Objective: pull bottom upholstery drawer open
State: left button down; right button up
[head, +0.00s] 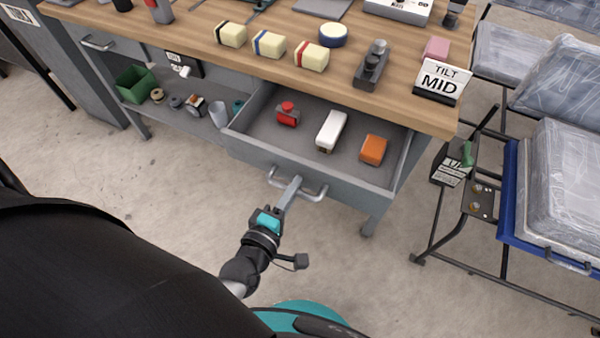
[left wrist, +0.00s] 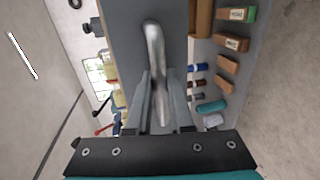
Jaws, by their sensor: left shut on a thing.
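The grey drawer (head: 345,180) under the wooden workbench top stands pulled out, its inside showing. A red-topped item (head: 288,114), a white block (head: 331,131) and an orange block (head: 373,149) lie in it. My left gripper (head: 292,188) is shut on the metal bar handle (head: 313,192) on the drawer front. In the left wrist view the handle (left wrist: 154,50) runs between the two fingers (left wrist: 159,100), against the grey drawer front (left wrist: 125,25). The fingers hide part of the handle. My right gripper is not in view.
The wooden bench top (head: 200,20) carries several blocks, a grey tool (head: 372,65) and a TILT MID sign (head: 440,82). A lower shelf at left holds a green bin (head: 136,84). Wrapped cushions (head: 565,180) stand on a blue cart at right. The floor before the drawer is clear.

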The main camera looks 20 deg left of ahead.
pick_arm(q)
jog(key=shift+s, duration=0.35)
jog(key=c, duration=0.8)
grip_release()
jog(key=p+v, duration=0.2)
jog(key=v, duration=1)
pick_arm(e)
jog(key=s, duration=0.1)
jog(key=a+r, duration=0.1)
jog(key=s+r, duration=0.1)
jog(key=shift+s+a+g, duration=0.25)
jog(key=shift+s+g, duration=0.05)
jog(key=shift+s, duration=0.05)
